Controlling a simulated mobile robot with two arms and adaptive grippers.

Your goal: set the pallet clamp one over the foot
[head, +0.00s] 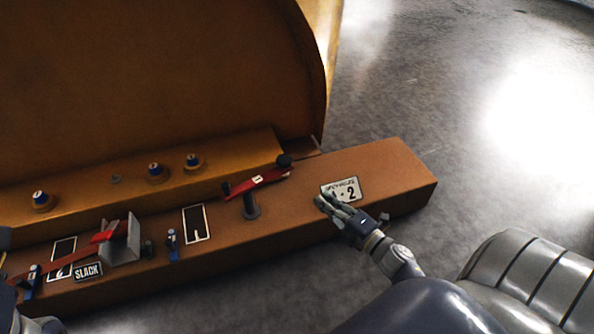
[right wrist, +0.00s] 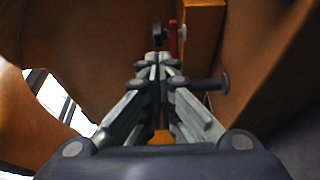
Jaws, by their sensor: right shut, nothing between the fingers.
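Clamp one is a red lever (head: 258,181) marked 1, with a black knob (head: 284,160) at its right end. It lies slanted above a dark upright post (head: 250,207) on the brown beam. The lever (right wrist: 173,38) and knob (right wrist: 157,35) also show in the right wrist view, beyond the fingertips. My right gripper (head: 322,201) is shut and empty over the plate marked 1 · 2, to the right of the lever and apart from it. I cannot tell for sure which part is the foot. Only pieces of my left arm show at the left edge.
A second red lever (head: 103,237) meets a grey angled bracket (head: 122,243) at the left. Several blue-topped knobs stand behind. The floor (head: 470,170) at right is clear.

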